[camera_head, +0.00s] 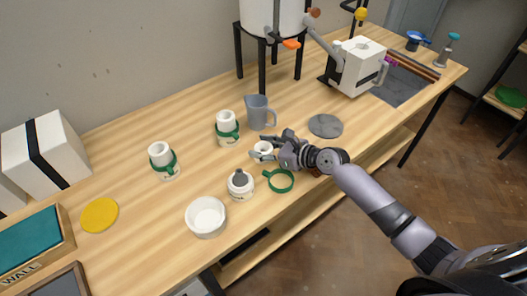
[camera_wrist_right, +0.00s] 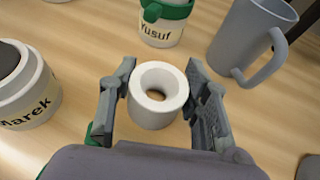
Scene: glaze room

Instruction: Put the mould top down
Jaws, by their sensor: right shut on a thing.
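My right gripper (camera_head: 277,146) is shut on a white mould top (camera_head: 263,148), a short ring with a round hole. In the right wrist view the mould top (camera_wrist_right: 158,110) sits upright between the two fingers of the right gripper (camera_wrist_right: 160,85). I cannot tell if it touches the table. The Marek mould (camera_head: 240,188) stands nearby without a top, a dark grey lump in its opening; it also shows in the right wrist view (camera_wrist_right: 35,105). A loose green band (camera_head: 279,189) lies beside it. My left gripper is not in view.
The banded Yusuf mould (camera_head: 226,138) and grey jug (camera_head: 256,113) stand close behind the gripper. Another banded mould (camera_head: 163,170) is further left. A white bowl (camera_head: 207,226) is near the front edge. A grey disc (camera_head: 326,126) lies to the right. Bare table lies between the moulds.

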